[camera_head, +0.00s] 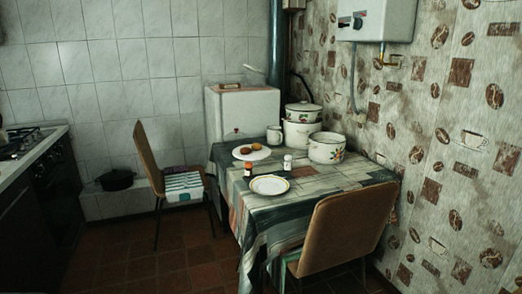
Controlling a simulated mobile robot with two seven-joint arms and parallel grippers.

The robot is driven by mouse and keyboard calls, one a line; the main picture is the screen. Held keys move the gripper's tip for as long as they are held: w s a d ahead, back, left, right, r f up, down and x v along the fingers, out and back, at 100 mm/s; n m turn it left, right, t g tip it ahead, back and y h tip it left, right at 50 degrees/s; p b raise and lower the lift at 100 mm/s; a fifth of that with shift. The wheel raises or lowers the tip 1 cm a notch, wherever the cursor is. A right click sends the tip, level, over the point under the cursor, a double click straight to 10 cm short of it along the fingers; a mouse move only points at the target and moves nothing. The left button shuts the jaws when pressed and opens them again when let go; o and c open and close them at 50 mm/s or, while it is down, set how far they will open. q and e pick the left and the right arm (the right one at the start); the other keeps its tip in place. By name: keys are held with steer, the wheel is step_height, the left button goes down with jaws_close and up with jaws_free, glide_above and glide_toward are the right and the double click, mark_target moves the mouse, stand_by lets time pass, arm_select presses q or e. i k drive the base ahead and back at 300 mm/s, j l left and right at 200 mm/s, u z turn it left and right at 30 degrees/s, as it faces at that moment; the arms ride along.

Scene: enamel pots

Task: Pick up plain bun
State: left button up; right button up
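Two small brown buns lie on a white plate (264,156) on the far left part of the table. The left bun (245,150) looks slightly more orange, and the right bun (257,147) sits just beside it. They are too small to tell which one is plain. Neither of my grippers is in view.
Chairs stand at the left (149,158) and front right (345,228). Tiled floor (165,262) is open at left.

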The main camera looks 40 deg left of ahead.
mark_target(244, 150)
steer(key=j+z, duration=0.3)
steer(key=j, duration=0.45)
steer(key=j+z, duration=0.3)
steer(key=j, duration=1.3)
steer(key=k+j+z, duration=0.1)
steer(key=j, duration=0.7)
